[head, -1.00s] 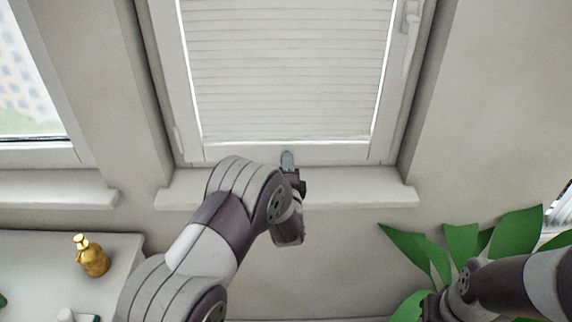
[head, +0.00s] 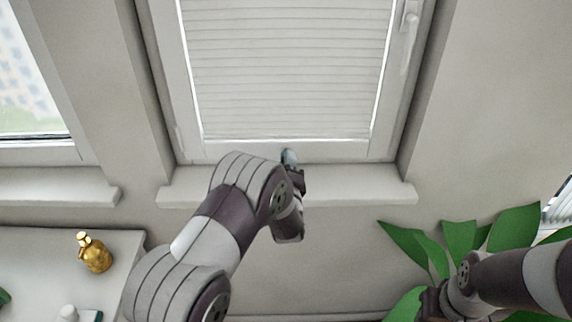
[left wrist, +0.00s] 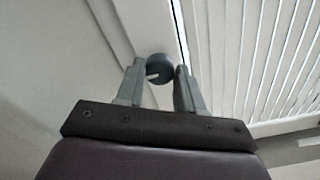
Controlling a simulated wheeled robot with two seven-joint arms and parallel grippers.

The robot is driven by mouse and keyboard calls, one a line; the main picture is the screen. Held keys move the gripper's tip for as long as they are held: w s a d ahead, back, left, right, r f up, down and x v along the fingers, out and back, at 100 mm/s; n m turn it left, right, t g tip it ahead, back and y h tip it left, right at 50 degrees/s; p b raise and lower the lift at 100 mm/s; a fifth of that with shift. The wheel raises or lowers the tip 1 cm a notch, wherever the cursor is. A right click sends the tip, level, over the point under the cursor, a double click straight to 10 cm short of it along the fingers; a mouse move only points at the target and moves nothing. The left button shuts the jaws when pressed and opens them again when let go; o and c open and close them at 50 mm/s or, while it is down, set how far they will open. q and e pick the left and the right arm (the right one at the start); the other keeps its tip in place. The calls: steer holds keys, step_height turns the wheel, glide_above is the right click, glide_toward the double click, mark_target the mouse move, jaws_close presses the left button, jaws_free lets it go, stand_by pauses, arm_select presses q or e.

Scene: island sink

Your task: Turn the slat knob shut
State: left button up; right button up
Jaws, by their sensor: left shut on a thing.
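The slat knob (left wrist: 158,68) is a round blue-grey knob with a pale mark on its face. It sits on the window's lower frame, below the blind (head: 290,70). In the left wrist view my left gripper (left wrist: 160,75) has one finger on each side of the knob and is shut on it. In the head view the knob (head: 288,156) shows as a small blue-grey spot at the tip of my left gripper (head: 290,165), partly hidden. The blind's pale slats also show in the left wrist view (left wrist: 265,55). My right gripper (head: 430,302) is dark and partly cut off at lower right.
A window sill (head: 365,188) runs just below the knob. A green plant (head: 462,240) stands at right by my right arm. A gold bottle (head: 95,254) stands on a white surface (head: 40,262) at lower left. A window handle (head: 409,30) is at upper right.

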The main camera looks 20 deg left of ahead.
arm_select(q)
steer(key=o, duration=1)
steer(key=shift+o, duration=0.2)
steer(key=b+v, duration=0.1)
steer(key=v, duration=1.1)
steer(key=shift+s+b, duration=0.3)
steer(key=shift+s, duration=0.05)
steer(key=shift+d, duration=0.1)
